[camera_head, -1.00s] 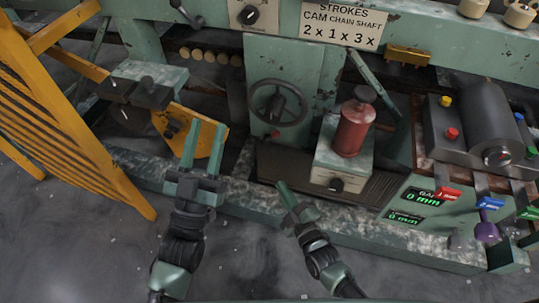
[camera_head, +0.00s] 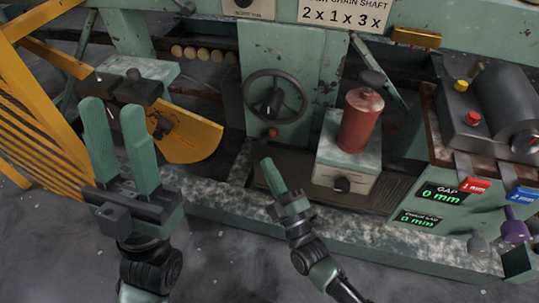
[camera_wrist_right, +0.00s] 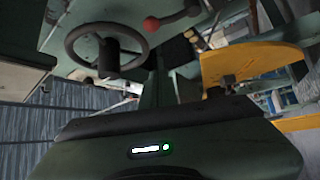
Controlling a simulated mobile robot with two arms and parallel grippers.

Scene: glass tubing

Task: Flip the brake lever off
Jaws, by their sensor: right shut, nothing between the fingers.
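A small lever with a red ball knob (camera_head: 272,132) sits just below the dark handwheel (camera_head: 275,98) on the green machine. It looks like the brake lever, though no label on it is readable. In the right wrist view the red knob (camera_wrist_right: 151,24) is on a dark arm, beside the handwheel (camera_wrist_right: 106,47). My right gripper (camera_head: 268,163) is shut and empty, its tip a little below the knob in the head view; I see no contact. My left gripper (camera_head: 119,128) is open and empty, pointing up at the left, away from the lever.
A red cylinder (camera_head: 361,120) stands on a pale green box right of the handwheel. A yellow curved plate (camera_head: 190,138) is at the left, near a yellow slatted guard (camera_head: 40,120). A control box with gauges (camera_head: 442,193) stands at the right. The floor in front is clear.

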